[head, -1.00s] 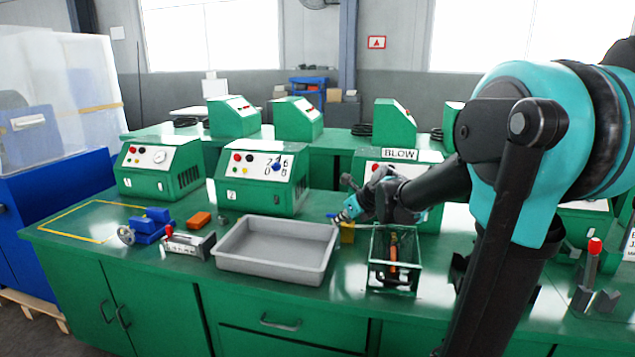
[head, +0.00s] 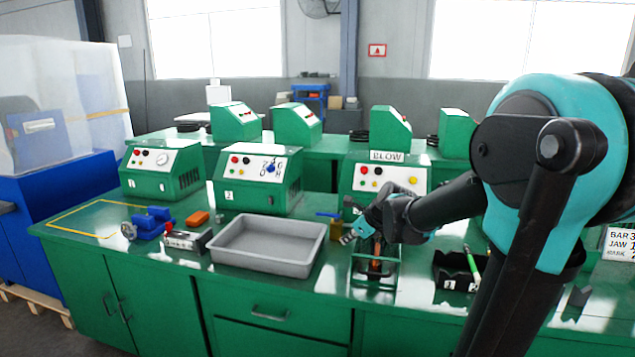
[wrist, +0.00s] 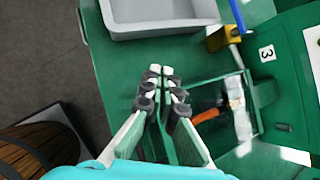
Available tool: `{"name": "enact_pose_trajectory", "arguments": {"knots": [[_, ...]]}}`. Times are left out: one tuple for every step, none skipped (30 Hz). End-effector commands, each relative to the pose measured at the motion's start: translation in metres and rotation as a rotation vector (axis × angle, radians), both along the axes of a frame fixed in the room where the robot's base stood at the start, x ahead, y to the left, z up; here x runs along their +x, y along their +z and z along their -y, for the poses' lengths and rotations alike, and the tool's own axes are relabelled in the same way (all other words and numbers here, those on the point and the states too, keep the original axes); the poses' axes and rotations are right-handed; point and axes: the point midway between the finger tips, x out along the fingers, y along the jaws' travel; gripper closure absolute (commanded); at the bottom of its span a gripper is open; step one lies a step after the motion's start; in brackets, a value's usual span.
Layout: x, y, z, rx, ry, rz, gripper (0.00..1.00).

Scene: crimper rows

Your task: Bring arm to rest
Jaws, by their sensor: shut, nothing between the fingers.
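My gripper (head: 350,237) is at the end of my teal and black arm, above the bench between the grey tray and the green bin. In the wrist view my gripper (wrist: 160,78) has its fingers together with nothing between them. Below it is the green bench top (wrist: 120,60). The green open bin (head: 372,281) lies under my forearm in the head view, partly hidden by it. An orange-handled tool lies in the bin, and its orange handle (wrist: 208,116) shows in the wrist view.
A grey tray (head: 268,267) stands left of the gripper. A blue vise (head: 152,222) and an orange block (head: 197,217) lie farther left. Green machines (head: 258,180) line the bench back. A black holder (head: 455,270) with a green pen stands right.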

Motion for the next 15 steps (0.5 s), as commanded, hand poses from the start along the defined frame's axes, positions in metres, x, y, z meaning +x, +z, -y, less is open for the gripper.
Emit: {"name": "enact_pose_trajectory", "arguments": {"knots": [[-0.006,-0.003,0.002,-0.032,0.033,0.012,1.00],[-0.009,-0.005,0.003,-0.055,0.057,0.021,1.00],[-0.014,-0.009,0.005,-0.090,0.092,0.034,1.00],[-0.018,-0.011,0.007,-0.116,0.120,0.043,1.00],[-0.022,-0.014,0.008,-0.145,0.150,0.053,1.00],[-0.028,-0.018,0.010,-0.183,0.193,0.067,1.00],[-0.033,-0.021,0.012,-0.218,0.229,0.077,1.00],[-0.039,-0.025,0.015,-0.253,0.268,0.089,1.00],[-0.047,-0.030,0.018,-0.305,0.327,0.107,1.00],[-0.053,-0.034,0.020,-0.348,0.376,0.120,1.00],[-0.061,-0.039,0.023,-0.395,0.430,0.134,1.00],[-0.072,-0.045,0.028,-0.459,0.507,0.152,1.00],[-0.079,-0.050,0.031,-0.508,0.567,0.166,1.00],[-0.087,-0.055,0.034,-0.555,0.627,0.179,1.00],[-0.098,-0.061,0.039,-0.618,0.709,0.195,1.00]]}}
